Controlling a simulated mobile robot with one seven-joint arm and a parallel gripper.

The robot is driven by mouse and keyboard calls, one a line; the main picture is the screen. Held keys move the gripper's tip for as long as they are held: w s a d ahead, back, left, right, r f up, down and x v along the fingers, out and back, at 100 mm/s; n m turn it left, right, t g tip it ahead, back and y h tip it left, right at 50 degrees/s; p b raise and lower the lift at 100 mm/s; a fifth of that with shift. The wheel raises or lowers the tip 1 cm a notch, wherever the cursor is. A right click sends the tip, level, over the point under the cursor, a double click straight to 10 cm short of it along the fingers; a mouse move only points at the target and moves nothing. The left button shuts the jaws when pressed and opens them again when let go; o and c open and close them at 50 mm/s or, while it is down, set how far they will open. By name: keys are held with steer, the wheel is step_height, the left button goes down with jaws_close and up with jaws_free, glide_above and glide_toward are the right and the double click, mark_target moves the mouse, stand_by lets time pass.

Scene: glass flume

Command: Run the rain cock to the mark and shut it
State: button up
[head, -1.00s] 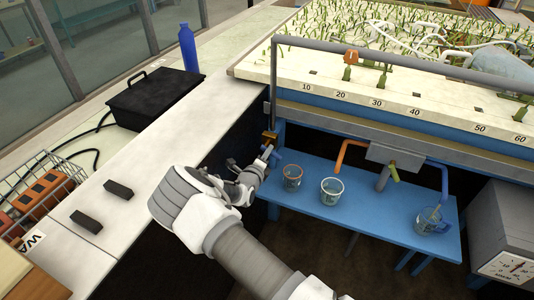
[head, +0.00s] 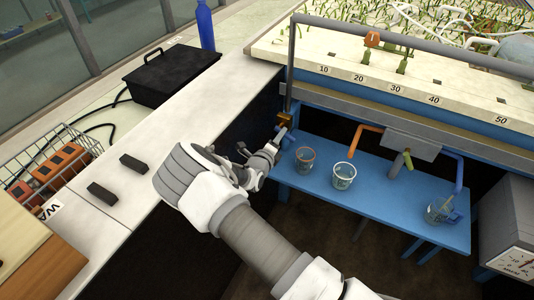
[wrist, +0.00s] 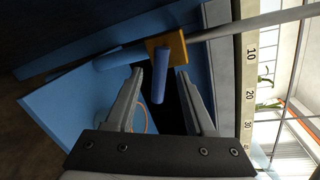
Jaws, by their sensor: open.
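A brass-coloured valve body (head: 284,118) sits at the lower end of the grey rail pipe at the bench's left corner. The wrist view shows this brass block (wrist: 178,47) with a blue lever (wrist: 160,84) on it. My gripper (wrist: 159,100) is open, with one finger on each side of the lever and gaps visible. In the head view my gripper (head: 279,136) is just below the brass body, and the lever is hard to make out. An orange-rimmed glass (head: 305,160) and a white-rimmed glass (head: 344,175) stand nearby. Their marks and levels are too small to read.
A blue shelf (head: 385,205) carries the glasses and a blue-handled jug (head: 438,212). A green tap (head: 408,160) hangs between orange and blue pipes. A dial box (head: 508,225) stands right. The white counter (head: 190,125) lies left of my arm.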

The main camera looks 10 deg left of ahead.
steer(key=p+v, duration=0.1)
steer(key=v, duration=1.4)
steer(key=shift+s, duration=0.1)
stand_by(6.4)
